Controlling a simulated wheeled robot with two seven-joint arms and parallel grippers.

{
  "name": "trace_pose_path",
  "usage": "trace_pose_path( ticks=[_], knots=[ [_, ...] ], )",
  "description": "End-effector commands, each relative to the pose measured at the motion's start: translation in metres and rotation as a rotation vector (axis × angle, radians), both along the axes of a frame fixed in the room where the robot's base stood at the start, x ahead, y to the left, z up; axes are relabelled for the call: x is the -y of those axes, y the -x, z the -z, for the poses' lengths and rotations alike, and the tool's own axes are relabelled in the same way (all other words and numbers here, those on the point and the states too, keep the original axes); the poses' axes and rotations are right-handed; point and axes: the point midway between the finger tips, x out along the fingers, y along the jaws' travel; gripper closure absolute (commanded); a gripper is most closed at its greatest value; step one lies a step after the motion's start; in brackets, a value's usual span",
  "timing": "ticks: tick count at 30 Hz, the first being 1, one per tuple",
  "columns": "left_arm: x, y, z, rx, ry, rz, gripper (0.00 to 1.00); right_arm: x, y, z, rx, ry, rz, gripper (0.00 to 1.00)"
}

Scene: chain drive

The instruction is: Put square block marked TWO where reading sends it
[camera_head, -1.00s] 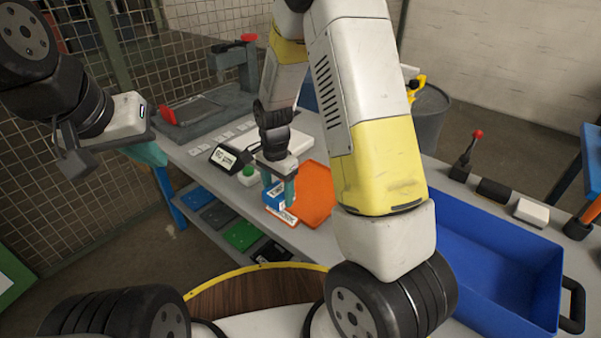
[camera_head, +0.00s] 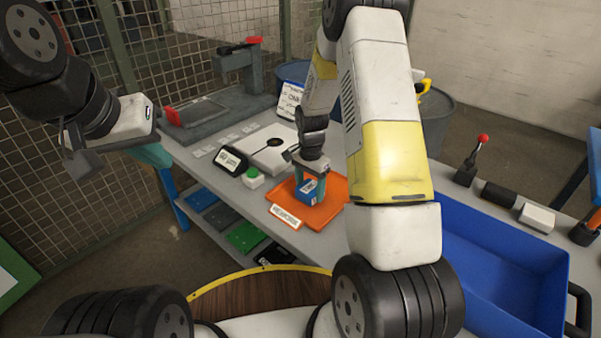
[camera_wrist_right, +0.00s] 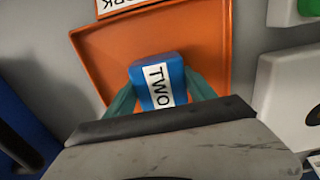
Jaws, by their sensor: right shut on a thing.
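The blue square block (camera_head: 307,190) has a white label that reads TWO in the right wrist view (camera_wrist_right: 158,85). My right gripper (camera_head: 309,178) is shut on it, with a teal finger on each side. The block is over the orange tray (camera_head: 330,212), inside its outline; I cannot tell whether it touches the tray floor. The tray's front label (camera_head: 285,216) is too small to read fully and ends in "ORK" in the wrist view. A black display (camera_head: 232,160) shows a reading, too small to read surely. My left gripper (camera_head: 80,150) is at the far left, away from the bench.
A green button (camera_head: 252,174) and a white plate with a dark hole (camera_head: 268,148) stand behind the tray. A sign (camera_head: 290,100) stands further back. A large blue bin (camera_head: 500,260) is at the right. Coloured trays lie on the shelf below.

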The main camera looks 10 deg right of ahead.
Motion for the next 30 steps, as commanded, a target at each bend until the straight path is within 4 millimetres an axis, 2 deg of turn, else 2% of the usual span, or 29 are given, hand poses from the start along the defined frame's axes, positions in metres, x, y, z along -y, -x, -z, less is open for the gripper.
trace_pose_path(
  ticks=[8, 9, 11, 12, 23, 26, 30],
  knots=[
    [0.0, 0.0, 0.0, 0.0, 0.0, 0.0, 1.0, -0.001, 0.0, 0.002, 0.001, 0.0, -0.001, 1.0],
    [0.0, 0.0, 0.0, 0.0, 0.0, 0.0, 1.0, 0.0, 0.0, 0.002, 0.001, 0.0, -0.001, 0.29],
    [0.0, 0.0, 0.0, 0.0, 0.0, 0.0, 1.0, 0.0, 0.0, 0.002, 0.001, -0.001, -0.001, 0.17],
    [0.0, 0.0, 0.0, 0.0, 0.0, 0.0, 1.0, 0.0, 0.0, 0.002, 0.001, -0.001, -0.001, 0.15],
    [0.0, 0.0, 0.0, 0.0, 0.0, 0.0, 1.0, -0.001, 0.0, -0.003, 0.001, 0.0, -0.001, 0.15],
    [0.0, 0.0, 0.0, 0.0, 0.0, 0.0, 1.0, -0.001, -0.001, -0.015, 0.004, 0.001, -0.001, 0.15],
    [0.0, 0.0, 0.0, 0.0, 0.0, 0.0, 1.0, -0.001, -0.001, -0.044, 0.006, 0.001, -0.002, 0.15]
  ],
)
